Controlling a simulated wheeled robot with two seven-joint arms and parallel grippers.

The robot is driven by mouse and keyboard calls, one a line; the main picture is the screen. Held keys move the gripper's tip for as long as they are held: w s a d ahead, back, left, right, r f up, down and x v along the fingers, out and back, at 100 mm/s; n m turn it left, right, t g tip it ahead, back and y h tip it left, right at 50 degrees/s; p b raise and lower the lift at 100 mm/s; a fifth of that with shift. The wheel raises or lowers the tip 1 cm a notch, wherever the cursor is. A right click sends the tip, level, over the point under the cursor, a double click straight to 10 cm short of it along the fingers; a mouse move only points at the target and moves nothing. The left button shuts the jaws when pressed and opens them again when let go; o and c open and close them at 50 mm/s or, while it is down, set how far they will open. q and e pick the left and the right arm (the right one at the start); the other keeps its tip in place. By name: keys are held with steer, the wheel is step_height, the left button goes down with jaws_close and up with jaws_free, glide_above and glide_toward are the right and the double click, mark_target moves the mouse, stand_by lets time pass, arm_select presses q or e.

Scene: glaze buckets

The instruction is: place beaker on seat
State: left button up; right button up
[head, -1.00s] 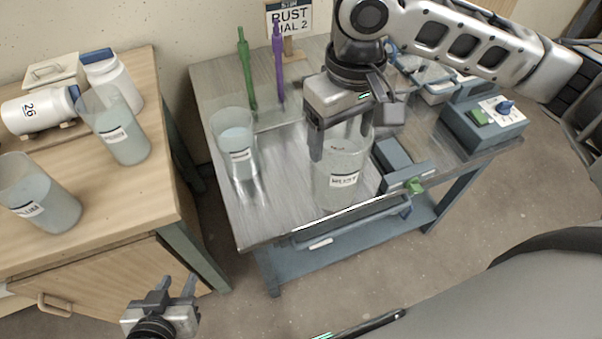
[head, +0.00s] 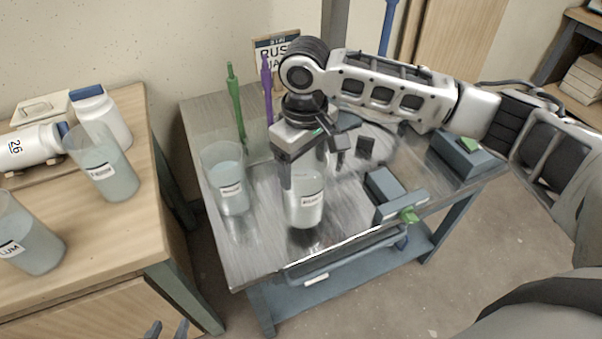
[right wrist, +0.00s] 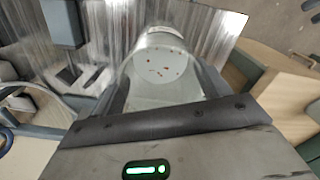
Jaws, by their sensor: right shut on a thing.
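A clear, labelled beaker (head: 305,205) with pale contents is at my right gripper (head: 304,165), over the metal cart top. My right gripper is shut on it from above and hides its upper part. The beaker also shows between the fingers in the right wrist view (right wrist: 163,68), with small red specks visible on it. A dark patch lies under its base; I cannot tell if it touches the top. My left gripper (head: 167,331) shows only two separated fingertips at the bottom edge, open and empty. I cannot make out which part is the seat.
Another labelled beaker (head: 229,185) stands left on the cart (head: 262,240), near a green stick (head: 236,105) and a purple stick (head: 268,92). A grey-blue block device (head: 388,192) stands right of the held beaker. A wooden cabinet (head: 120,228) at left bears beakers and white bottles.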

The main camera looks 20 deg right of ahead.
mark_target(301, 174)
steer(key=shift+w+f, duration=0.35)
steer(key=shift+w, duration=0.1)
steer(key=shift+w+f, duration=0.15)
steer(key=shift+f, duration=0.75)
steer(key=shift+w+f, duration=0.1)
steer(key=shift+f, duration=0.95)
steer(key=o, duration=2.1)
steer(key=shift+s, duration=0.1)
steer(key=shift+c, duration=0.2)
